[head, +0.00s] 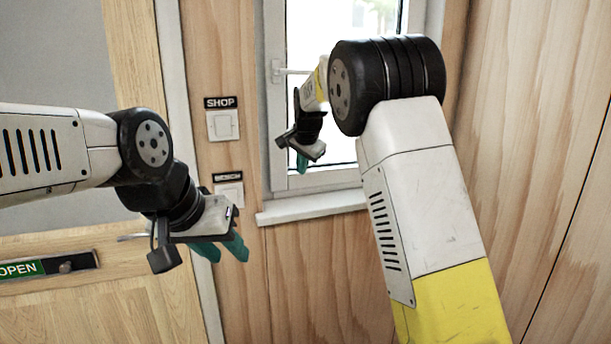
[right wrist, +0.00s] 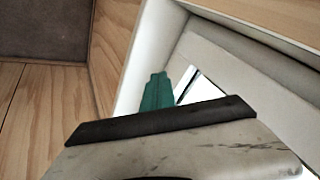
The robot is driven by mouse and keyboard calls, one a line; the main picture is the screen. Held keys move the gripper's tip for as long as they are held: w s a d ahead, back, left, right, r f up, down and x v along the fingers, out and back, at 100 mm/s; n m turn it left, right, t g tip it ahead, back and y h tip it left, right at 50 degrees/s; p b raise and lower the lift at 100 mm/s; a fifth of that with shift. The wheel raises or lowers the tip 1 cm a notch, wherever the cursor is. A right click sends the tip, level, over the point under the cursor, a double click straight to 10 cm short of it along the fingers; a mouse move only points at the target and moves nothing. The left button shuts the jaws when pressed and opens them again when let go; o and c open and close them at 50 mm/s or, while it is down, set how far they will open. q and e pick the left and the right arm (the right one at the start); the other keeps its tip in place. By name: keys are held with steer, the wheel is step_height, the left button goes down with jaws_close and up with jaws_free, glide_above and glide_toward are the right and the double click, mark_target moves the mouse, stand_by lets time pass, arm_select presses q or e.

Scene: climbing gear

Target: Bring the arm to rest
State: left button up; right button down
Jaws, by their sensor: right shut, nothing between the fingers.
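My left arm comes in from the left in the head view. My right arm rises from the lower right and bends at a black joint. Its gripper (head: 302,168) is in front of the window, pointing down, with its teal fingers together and nothing held. In the right wrist view the teal fingertips (right wrist: 157,92) show beyond the dark gripper edge, with the pale window frame behind.
The window (head: 330,183) has a white frame, a handle (head: 290,71) and a projecting sill (head: 312,206). Two wall switches (head: 223,125) (head: 229,193) sit left of it. A door with an OPEN sign (head: 22,269) is at left. Bare wood wall (head: 540,120) fills the right.

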steer(key=s+d+r+n+y, duration=0.1)
steer(key=s+d+r, duration=0.1)
steer(key=s+d, duration=0.6)
steer(key=s+d+r+n+y, duration=0.1)
steer(key=s+d+r+n, duration=0.3)
steer(key=s, duration=0.6)
steer(key=s+d+f+n, duration=0.1)
steer(key=s+d+f, duration=0.1)
steer(key=s, duration=0.9)
steer(key=s+d+f+n+h, duration=0.1)
steer(key=s+d+f, duration=0.2)
steer(key=s, duration=0.9)
steer(key=shift+s+d+f+n+g, duration=0.2)
steer(key=shift+f+n+g, duration=0.1)
steer(key=shift+f, duration=0.6)
